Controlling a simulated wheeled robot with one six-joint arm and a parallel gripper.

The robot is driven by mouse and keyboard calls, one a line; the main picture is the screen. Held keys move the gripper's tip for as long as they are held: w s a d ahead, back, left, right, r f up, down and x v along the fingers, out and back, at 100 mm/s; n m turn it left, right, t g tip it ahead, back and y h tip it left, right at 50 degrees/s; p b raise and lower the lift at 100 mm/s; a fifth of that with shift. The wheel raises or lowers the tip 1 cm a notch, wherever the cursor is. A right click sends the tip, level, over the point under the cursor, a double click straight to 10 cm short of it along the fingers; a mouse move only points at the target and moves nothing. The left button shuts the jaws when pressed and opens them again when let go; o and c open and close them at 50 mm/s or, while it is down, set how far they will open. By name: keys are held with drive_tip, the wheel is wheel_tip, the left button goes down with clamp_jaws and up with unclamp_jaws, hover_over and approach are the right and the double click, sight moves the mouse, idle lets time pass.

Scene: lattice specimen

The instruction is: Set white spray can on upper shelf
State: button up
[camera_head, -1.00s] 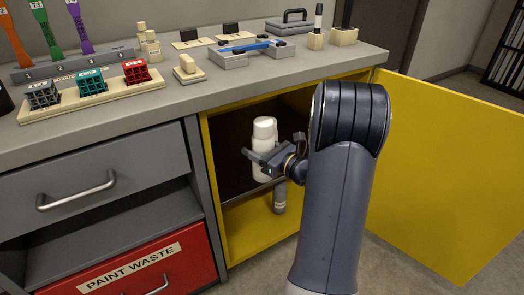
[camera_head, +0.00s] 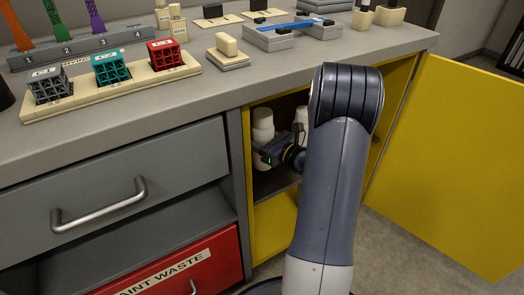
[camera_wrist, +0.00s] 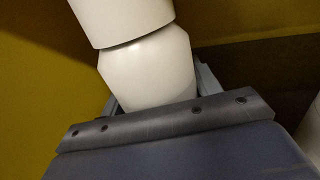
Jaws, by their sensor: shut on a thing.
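The white spray can (camera_head: 263,122) is upright inside the open yellow cabinet, close to its left wall. My gripper (camera_head: 268,152) is shut around the can's body from the front right. In the wrist view the can (camera_wrist: 150,75) sits between my jaws, its wide top part leaning in the picture. The dark upper shelf (camera_head: 284,181) runs beneath the can. My gripper covers part of the can, and I cannot tell whether its base touches the shelf.
Another white container (camera_head: 301,117) stands just right of the can, partly hidden by my arm. The yellow door (camera_head: 450,160) is swung open to the right. The counter (camera_head: 215,95) above holds lattice blocks and trays. A red paint waste drawer (camera_head: 205,268) is at lower left.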

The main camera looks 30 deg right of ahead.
drive_tip(key=shift+f+b, duration=0.75)
drive_tip(key=shift+f, duration=1.15)
drive_tip(key=shift+f, duration=0.2)
drive_tip(key=o, duration=1.2)
drive_tip(key=shift+r, duration=0.1)
drive_tip(key=shift+r, duration=0.2)
drive_tip(key=p+v, duration=0.3)
drive_tip(key=v, duration=0.9)
drive_tip(key=shift+f, duration=0.1)
